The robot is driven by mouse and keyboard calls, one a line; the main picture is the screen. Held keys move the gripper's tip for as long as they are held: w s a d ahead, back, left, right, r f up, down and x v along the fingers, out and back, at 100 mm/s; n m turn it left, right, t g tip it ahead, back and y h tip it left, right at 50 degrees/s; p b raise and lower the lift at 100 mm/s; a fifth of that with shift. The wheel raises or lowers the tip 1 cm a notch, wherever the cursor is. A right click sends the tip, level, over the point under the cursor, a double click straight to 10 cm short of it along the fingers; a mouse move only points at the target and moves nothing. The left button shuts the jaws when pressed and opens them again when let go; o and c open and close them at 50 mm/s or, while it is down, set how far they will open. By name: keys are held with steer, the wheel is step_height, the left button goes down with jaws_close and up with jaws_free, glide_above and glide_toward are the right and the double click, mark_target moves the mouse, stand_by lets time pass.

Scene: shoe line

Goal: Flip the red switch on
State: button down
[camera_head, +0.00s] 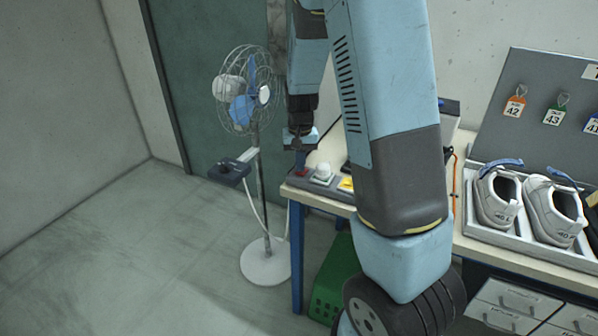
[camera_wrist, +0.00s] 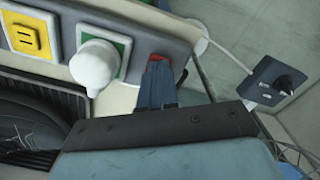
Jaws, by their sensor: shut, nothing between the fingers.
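A grey panel (camera_head: 331,186) lies at the table's left corner. At its left end is the red switch (camera_head: 301,173); in the wrist view only a small red part (camera_wrist: 157,59) shows past the fingers. My gripper (camera_head: 300,160) is shut and empty, pointing down over the red switch. In the wrist view its closed blue fingertips (camera_wrist: 158,72) cover most of the switch. Whether they touch it, and which way the switch is tipped, I cannot tell.
Beside the switch are a white knob (camera_wrist: 94,66) on a green plate and a yellow square (camera_wrist: 29,37). A fan (camera_head: 246,90) stands left of the table (camera_head: 330,203), with a dark box (camera_head: 229,172) near its pole. White shoes (camera_head: 555,212) sit at right.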

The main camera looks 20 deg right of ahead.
steer(key=shift+f, duration=0.65)
stand_by(0.4)
steer(key=shift+r, duration=3.5)
